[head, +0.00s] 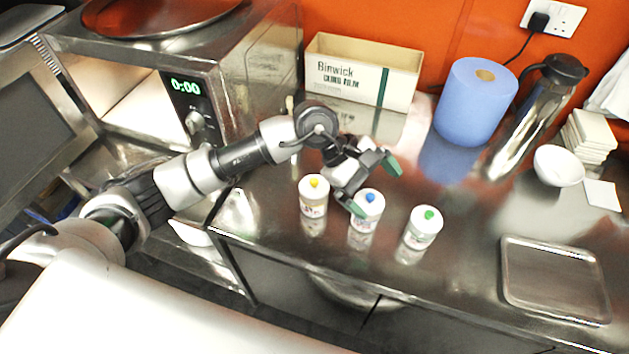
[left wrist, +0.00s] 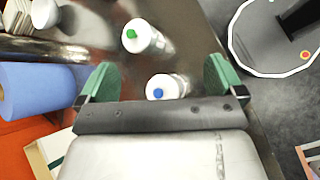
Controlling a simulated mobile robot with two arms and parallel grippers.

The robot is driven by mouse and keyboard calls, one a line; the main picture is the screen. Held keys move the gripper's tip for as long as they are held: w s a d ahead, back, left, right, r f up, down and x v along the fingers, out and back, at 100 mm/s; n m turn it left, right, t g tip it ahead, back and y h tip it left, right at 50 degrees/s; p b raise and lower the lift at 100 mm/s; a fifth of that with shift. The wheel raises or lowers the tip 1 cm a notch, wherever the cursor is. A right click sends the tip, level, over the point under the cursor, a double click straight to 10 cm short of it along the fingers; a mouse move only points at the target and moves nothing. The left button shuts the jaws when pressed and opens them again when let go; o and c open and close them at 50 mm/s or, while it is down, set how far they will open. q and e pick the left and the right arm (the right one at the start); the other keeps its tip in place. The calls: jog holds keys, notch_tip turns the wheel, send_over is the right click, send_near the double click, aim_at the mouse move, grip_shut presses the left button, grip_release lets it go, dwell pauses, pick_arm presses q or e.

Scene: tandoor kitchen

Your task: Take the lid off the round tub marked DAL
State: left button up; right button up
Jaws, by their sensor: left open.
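Three white round tubs stand in a row on the steel counter: one with a yellow knob on its lid (head: 313,197), one with a blue knob (head: 367,212), one with a green knob (head: 425,225). Their labels are too small to read, so I cannot tell which is marked DAL. All three lids look on. My left gripper (head: 374,186) is open and empty, right by the blue-knobbed tub. In the left wrist view that tub (left wrist: 180,84) shows between the green fingertips (left wrist: 163,79), and the green-knobbed tub (left wrist: 150,42) lies beyond. My right gripper is not in view.
A Binwick box (head: 350,70), a blue paper roll (head: 476,103) and a steel flask (head: 530,115) stand behind. A white bowl (head: 558,166) and a steel tray (head: 555,279) are to the right. A steel oven (head: 225,75) stands left. The counter's front edge is close to the tubs.

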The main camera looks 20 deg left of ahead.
pick_arm(q)
jog(key=w+a+m+t+y, duration=0.1)
jog(key=w+a+y, duration=0.25)
jog(key=a, duration=0.35)
jog(key=w+a+m+y, duration=0.2)
jog(key=a+y, duration=0.3)
jog(key=a, duration=0.1)
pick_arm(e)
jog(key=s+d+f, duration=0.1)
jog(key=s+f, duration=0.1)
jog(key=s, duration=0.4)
pick_arm(q)
jog(key=p, duration=0.2)
send_over(314, 180)
jog(key=shift+y, duration=0.35)
jog(key=f, duration=0.5)
jog(key=shift+s+a, duration=0.2)
jog(key=shift+a, duration=0.15)
jog(key=f+p, duration=0.2)
jog(key=f, duration=0.1)
jog(key=f+p, duration=0.1)
jog(key=shift+w+d+f, duration=0.15)
jog(key=shift+d+f, duration=0.15)
jog(key=shift+d, duration=0.1)
jog(key=shift+f+p, duration=0.3)
jog(key=shift+f, duration=0.1)
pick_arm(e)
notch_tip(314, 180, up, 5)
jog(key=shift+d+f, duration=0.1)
